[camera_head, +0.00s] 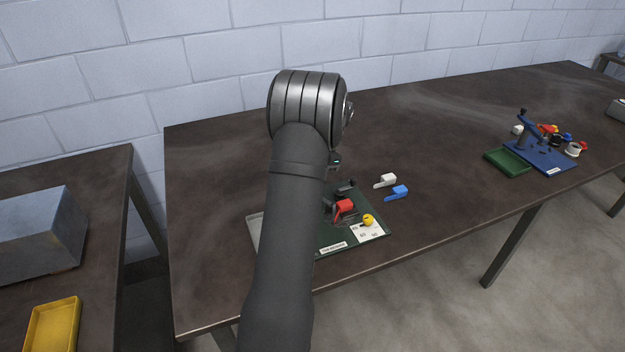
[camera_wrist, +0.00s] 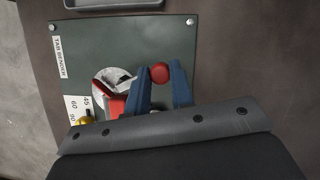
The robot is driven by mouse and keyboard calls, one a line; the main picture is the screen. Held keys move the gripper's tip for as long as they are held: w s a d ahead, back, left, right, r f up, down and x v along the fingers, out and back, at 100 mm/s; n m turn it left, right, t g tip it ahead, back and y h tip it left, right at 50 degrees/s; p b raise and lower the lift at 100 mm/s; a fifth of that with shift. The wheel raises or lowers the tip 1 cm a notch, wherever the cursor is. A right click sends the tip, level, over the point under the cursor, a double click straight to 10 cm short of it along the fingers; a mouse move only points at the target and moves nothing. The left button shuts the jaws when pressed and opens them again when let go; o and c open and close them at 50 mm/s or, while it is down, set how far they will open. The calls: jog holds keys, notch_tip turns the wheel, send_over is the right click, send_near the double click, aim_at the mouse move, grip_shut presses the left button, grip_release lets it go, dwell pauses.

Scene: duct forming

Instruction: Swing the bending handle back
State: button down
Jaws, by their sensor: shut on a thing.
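The tab bender's dark green base plate (camera_head: 372,207) lies on the near part of the table, partly hidden behind my arm. It also shows in the wrist view (camera_wrist: 185,42), with a round metal part (camera_wrist: 112,80) and a red part (camera_wrist: 117,106) on it. The bending handle's round red knob (camera_wrist: 160,73) is between the blue fingertips of my gripper (camera_wrist: 164,73), which is shut on it. The rest of the handle is mostly hidden by the fingers. A white angle scale (camera_wrist: 76,107) and a yellow knob (camera_wrist: 85,120) are at the plate's left edge.
A white piece (camera_head: 387,181) and a blue piece (camera_head: 397,193) lie right of the plate. A grey tray (camera_head: 254,232) is at its left. A blue fixture (camera_head: 540,156) and green tray (camera_head: 508,162) stand far right. The table between is clear.

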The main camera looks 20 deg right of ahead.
jog(key=shift+w+d, duration=0.1)
jog(key=c, duration=1.3)
grip_release()
jog(key=shift+o, duration=0.2)
jog(key=v, duration=1.7)
jog(key=shift+r, duration=0.25)
jog(key=shift+f, duration=0.15)
jog(key=x, duration=1.7)
jog(key=shift+f, duration=0.15)
